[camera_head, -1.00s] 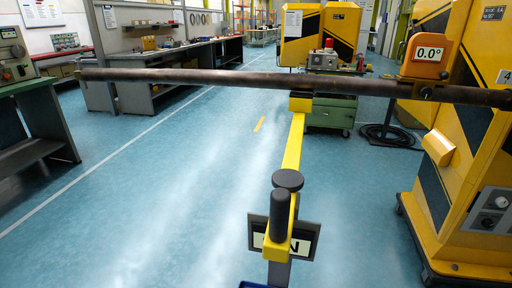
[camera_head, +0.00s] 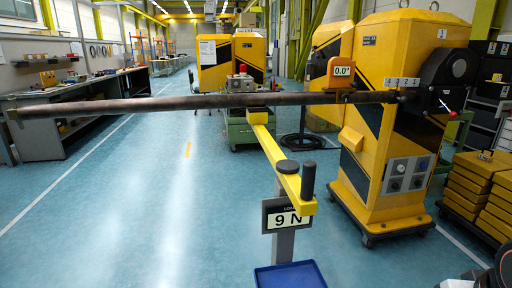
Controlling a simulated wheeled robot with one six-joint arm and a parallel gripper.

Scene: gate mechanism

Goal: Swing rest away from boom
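The boom (camera_head: 200,102) is a long dark pipe lying level across the view, joined at the right to a yellow and black machine. The rest looks to be the yellow arm (camera_head: 270,148) on a grey post. It reaches from the post back toward the boom, and its far end is near the boom's underside. I cannot tell whether they touch. A black upright handle (camera_head: 307,181) stands on the arm's near end, and a black round knob (camera_head: 288,167) sits beside it. A sign on the post (camera_head: 287,214) reads 9 N. My gripper is not in view.
The yellow machine (camera_head: 385,150) stands on a wheeled base, with a 0.0° plate (camera_head: 341,72) on the boom. A blue tray (camera_head: 291,276) is at the post's foot. Stacked yellow blocks (camera_head: 478,185) are at the right. The blue floor at the left is open.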

